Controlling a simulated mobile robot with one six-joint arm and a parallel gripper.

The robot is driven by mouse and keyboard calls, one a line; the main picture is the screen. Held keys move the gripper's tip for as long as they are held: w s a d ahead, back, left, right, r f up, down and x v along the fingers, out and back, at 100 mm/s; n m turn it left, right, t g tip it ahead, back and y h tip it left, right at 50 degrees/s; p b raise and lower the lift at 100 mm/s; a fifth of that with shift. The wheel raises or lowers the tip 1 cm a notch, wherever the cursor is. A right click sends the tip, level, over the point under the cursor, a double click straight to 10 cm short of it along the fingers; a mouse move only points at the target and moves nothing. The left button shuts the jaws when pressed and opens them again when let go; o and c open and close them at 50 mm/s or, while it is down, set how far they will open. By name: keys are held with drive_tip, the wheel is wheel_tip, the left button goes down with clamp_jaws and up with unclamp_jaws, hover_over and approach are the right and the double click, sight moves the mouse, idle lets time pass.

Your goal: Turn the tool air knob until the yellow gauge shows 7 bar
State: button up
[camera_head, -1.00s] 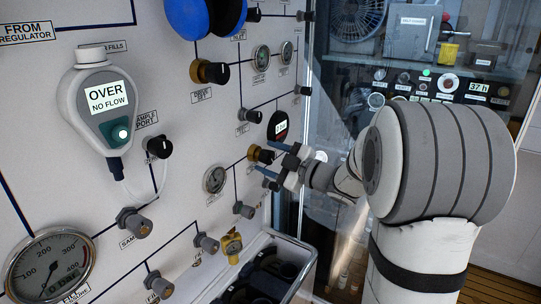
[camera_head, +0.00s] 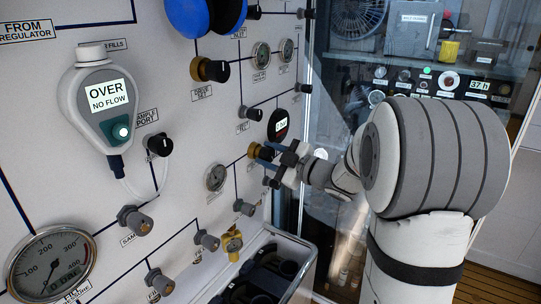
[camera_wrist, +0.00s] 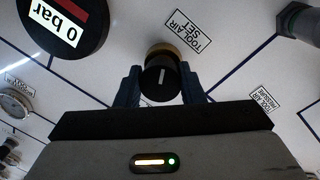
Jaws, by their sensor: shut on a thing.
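The tool air knob (camera_wrist: 162,78) is black with a brass base and a white line on its face, close to upright in the wrist view. Its brass edge (camera_head: 253,152) shows in the head view. My gripper (camera_wrist: 162,88) is shut on it, one blue finger on each side. In the head view, my gripper (camera_head: 268,158) reaches in from the right. A dark round gauge (camera_wrist: 68,20) reads 0 bar in the wrist view. This gauge (camera_head: 278,125) sits above right of the knob in the head view. I cannot make out a yellow gauge.
An open bin (camera_head: 299,242) stands below my gripper. Other knobs surround it on the panel.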

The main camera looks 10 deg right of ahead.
drive_tip(key=shift+f+m, duration=0.1)
drive_tip(key=shift+m, duration=0.6)
drive_tip(key=o, duration=0.9)
drive_tip(key=shift+o, duration=0.2)
drive_tip(key=shift+s, duration=0.1)
drive_tip(key=v, duration=0.7)
drive_tip(key=shift+s+d+b, duration=0.25)
drive_tip(key=shift+b, duration=0.15)
idle(0.8)
